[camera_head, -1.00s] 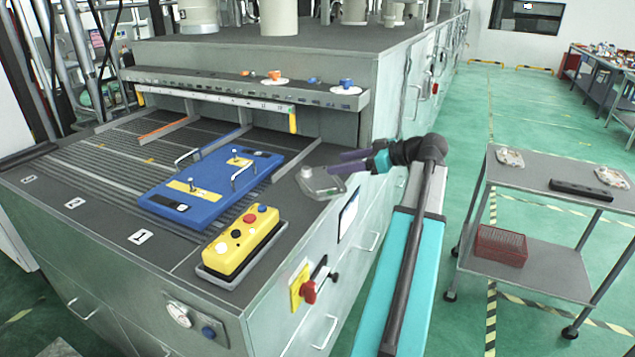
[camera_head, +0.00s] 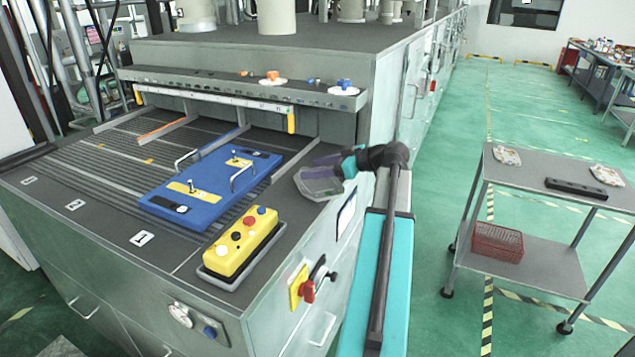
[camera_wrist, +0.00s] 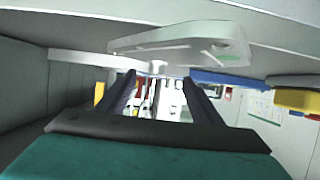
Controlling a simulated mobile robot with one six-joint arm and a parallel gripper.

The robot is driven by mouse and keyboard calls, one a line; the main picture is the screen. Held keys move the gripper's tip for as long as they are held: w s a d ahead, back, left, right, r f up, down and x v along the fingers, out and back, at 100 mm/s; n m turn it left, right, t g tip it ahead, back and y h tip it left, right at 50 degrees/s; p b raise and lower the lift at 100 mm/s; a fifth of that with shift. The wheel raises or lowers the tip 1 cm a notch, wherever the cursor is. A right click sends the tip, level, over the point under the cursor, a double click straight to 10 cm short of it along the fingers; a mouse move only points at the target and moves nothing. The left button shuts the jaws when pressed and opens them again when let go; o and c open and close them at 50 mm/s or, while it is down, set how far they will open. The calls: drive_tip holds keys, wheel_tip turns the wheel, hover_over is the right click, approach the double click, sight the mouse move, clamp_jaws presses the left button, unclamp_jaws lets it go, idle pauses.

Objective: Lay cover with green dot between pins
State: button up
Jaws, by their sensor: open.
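A grey flat casting, the cover (camera_head: 322,187), lies at the right front corner of the machine's top. In the wrist view the cover (camera_wrist: 185,42) fills the upper middle, with a small green mark near its right end. My gripper (camera_head: 308,168) is at the cover's far side, its purple fingers partly over it in the head view. In the wrist view my gripper (camera_wrist: 158,80) has its two dark fingers apart, with a pale stub of the cover between their tips; contact cannot be told. The blue plate (camera_head: 215,190) with two upright pins and two handles lies left of the cover.
A yellow button box (camera_head: 240,243) stands in front of the blue plate. A shelf (camera_head: 240,88) with orange and blue knobs runs behind. At right, a cart (camera_head: 530,180) carries two pale parts, a dark bar (camera_head: 576,188) and, below, a red basket (camera_head: 497,243).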

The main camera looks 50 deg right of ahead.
sight(306, 169)
drive_tip(key=shift+w+a+f+p, duration=0.1)
drive_tip(key=shift+w+f+p, duration=0.1)
drive_tip(key=shift+w+p, duration=0.45)
drive_tip(key=shift+p+x, duration=0.65)
drive_tip(key=shift+x, duration=1.25)
drive_tip(key=shift+f, duration=0.15)
clamp_jaws()
